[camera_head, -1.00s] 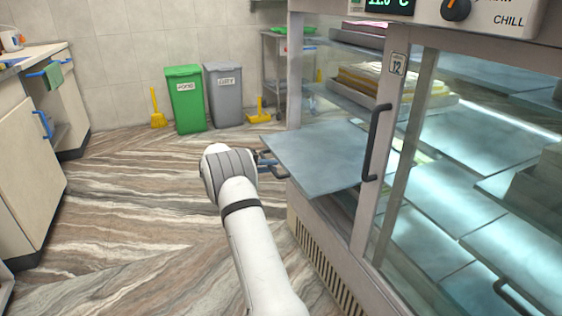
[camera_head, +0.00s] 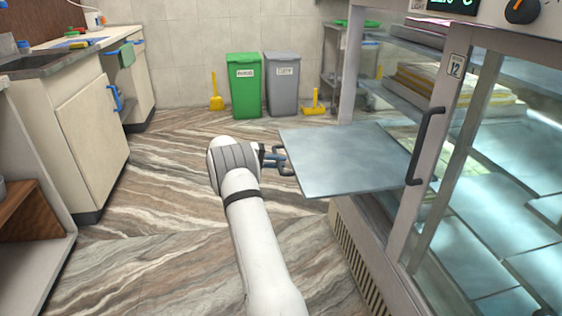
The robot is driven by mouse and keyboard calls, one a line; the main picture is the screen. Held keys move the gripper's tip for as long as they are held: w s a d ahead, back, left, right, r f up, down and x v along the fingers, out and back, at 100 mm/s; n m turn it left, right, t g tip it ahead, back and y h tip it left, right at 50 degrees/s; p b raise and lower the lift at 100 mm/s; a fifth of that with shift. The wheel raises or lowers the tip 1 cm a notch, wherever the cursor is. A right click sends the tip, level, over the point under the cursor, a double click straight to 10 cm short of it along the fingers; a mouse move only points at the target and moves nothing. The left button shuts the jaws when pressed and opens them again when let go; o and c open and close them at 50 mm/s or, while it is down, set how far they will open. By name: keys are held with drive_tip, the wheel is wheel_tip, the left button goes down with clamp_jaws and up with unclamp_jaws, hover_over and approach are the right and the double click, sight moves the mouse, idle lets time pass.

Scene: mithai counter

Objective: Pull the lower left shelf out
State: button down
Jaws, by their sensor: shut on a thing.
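The lower left shelf (camera_head: 345,158) is a flat grey-blue panel. It sticks well out of the open left side of the display cabinet (camera_head: 409,225), over the floor, and looks level and bare. My gripper (camera_head: 279,160) is at the shelf's outer left edge, shut on the shelf's dark handle (camera_head: 287,167). The fingertips are small in the picture and partly merge with the handle. The shelf's inner end is hidden behind the cabinet's door frame.
An upper shelf (camera_head: 405,88) with stacked sweets stays inside the cabinet. A dark door handle (camera_head: 425,145) stands beside the shelf. A green bin (camera_head: 244,88), a grey bin (camera_head: 282,88) and yellow dustpan (camera_head: 313,103) are at the back wall. Counters (camera_head: 95,135) line the left; floor between is clear.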

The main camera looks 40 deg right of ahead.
drive_tip(key=shift+d+r, duration=0.1)
drive_tip(key=c, duration=1.5)
unclamp_jaws()
drive_tip(key=p+v, duration=0.2)
drive_tip(key=v, duration=0.5)
drive_tip(key=shift+w+a, duration=0.25)
drive_tip(key=shift+a, duration=0.1)
